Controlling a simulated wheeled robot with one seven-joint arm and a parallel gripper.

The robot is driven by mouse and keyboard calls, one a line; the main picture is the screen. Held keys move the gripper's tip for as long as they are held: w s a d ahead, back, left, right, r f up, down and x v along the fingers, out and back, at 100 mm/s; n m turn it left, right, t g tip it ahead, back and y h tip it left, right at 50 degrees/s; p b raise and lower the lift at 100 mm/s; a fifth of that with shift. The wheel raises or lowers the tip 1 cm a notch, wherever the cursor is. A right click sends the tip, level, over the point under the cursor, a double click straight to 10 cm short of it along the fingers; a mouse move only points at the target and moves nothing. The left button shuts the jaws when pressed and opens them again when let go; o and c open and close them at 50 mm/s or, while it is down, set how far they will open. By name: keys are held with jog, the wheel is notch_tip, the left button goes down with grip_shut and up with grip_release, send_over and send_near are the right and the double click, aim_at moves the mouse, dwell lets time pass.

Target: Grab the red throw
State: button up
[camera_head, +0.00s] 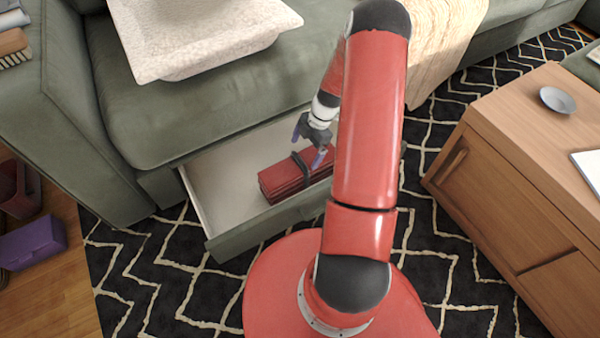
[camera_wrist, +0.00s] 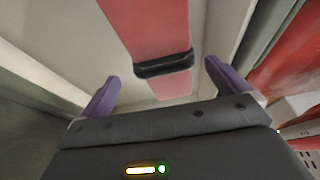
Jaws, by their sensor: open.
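The red throw (camera_head: 281,180) is folded into a bundle with a dark band around it. It lies in the open drawer (camera_head: 215,232) under the green sofa. In the wrist view the throw (camera_wrist: 150,30) runs between and ahead of my fingers, with its black band (camera_wrist: 163,64) across it. My gripper (camera_head: 308,146) is open, with purple fingers, just above the throw inside the drawer's outline. In the wrist view my gripper (camera_wrist: 160,85) has a finger on either side of the throw. I cannot tell whether the fingers touch it. My arm hides the drawer's right part in the head view.
A wooden cabinet (camera_head: 510,190) stands on the right. A purple box (camera_head: 33,243) sits on the floor at left. The patterned rug (camera_head: 150,270) is clear in front.

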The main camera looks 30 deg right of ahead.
aim_at(299, 167)
jog(key=shift+s+f, duration=0.1)
jog(key=shift+f, duration=0.8)
jog(key=x, duration=0.7)
jog(key=shift+b, duration=0.3)
jog(key=shift+c, duration=0.3)
jog(key=c, duration=1)
jog(key=shift+r, duration=0.1)
